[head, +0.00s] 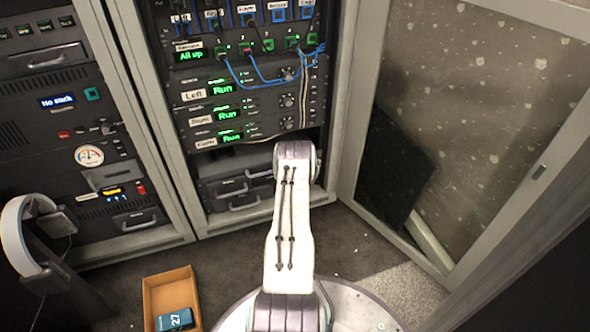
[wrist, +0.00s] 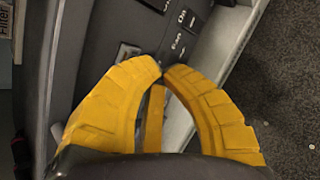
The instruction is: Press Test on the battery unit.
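My gripper (wrist: 162,68) shows in the wrist view as two yellow fingers with their tips together and nothing visible between them. The tips are in front of a dark panel (wrist: 95,35) with small white labels, one reading "On" (wrist: 182,17). A square dark button or switch (wrist: 128,52) is just left of the tips. I cannot tell whether the tips touch the panel. No label reading "Test" is legible, and I cannot tell for certain which unit is the battery unit. In the head view, my arm hides the gripper and part of the rack's bottom.
The middle rack has several units with green displays (head: 226,115) and blue cables (head: 262,80). A left rack has an amber display (head: 113,193). An open rack door (head: 455,130) stands right. A cardboard box (head: 160,291) and a headphone stand (head: 30,245) are at lower left.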

